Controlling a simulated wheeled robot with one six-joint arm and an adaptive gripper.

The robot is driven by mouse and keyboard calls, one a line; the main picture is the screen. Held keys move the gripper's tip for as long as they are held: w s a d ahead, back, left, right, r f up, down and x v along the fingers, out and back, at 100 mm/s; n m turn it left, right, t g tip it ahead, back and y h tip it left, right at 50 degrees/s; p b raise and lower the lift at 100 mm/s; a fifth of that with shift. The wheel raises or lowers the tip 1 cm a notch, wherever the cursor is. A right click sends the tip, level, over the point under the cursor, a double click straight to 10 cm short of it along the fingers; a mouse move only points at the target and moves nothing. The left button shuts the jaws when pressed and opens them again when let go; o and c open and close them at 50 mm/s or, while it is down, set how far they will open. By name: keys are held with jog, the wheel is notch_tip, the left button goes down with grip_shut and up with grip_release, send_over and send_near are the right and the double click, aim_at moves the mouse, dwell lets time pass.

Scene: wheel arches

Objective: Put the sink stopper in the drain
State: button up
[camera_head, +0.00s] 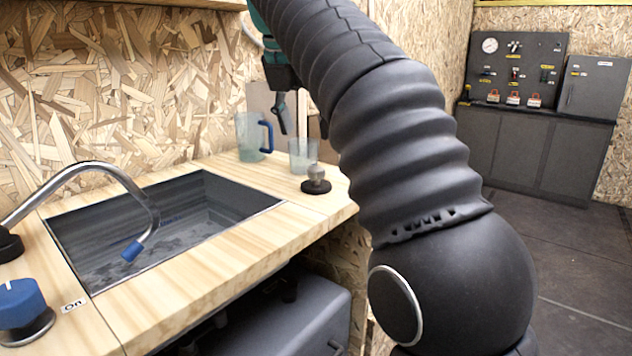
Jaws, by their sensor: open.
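The sink stopper (316,181), a dark round disc with a grey knob on top, stands upright on the wooden counter to the right of the sink. The sink (190,215) is a grey rectangular basin set into the counter; the drain cannot be made out in it. My gripper (284,118) hangs above the back right of the counter, higher than the stopper and apart from it. It is open, one dark finger shows clearly, and my arm hides part of it. Nothing shows between its fingers.
A clear jug with a blue handle (250,138) and a clear cup (303,155) stand behind the stopper. A curved faucet (140,190) with a blue tip reaches over the sink. A blue knob (20,303) is at front left. The front counter strip is clear.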

aim_at(315, 169)
jog(key=shift+x, duration=5.3)
jog(key=shift+s, duration=0.1)
jog(key=shift+f, duration=0.1)
grip_shut()
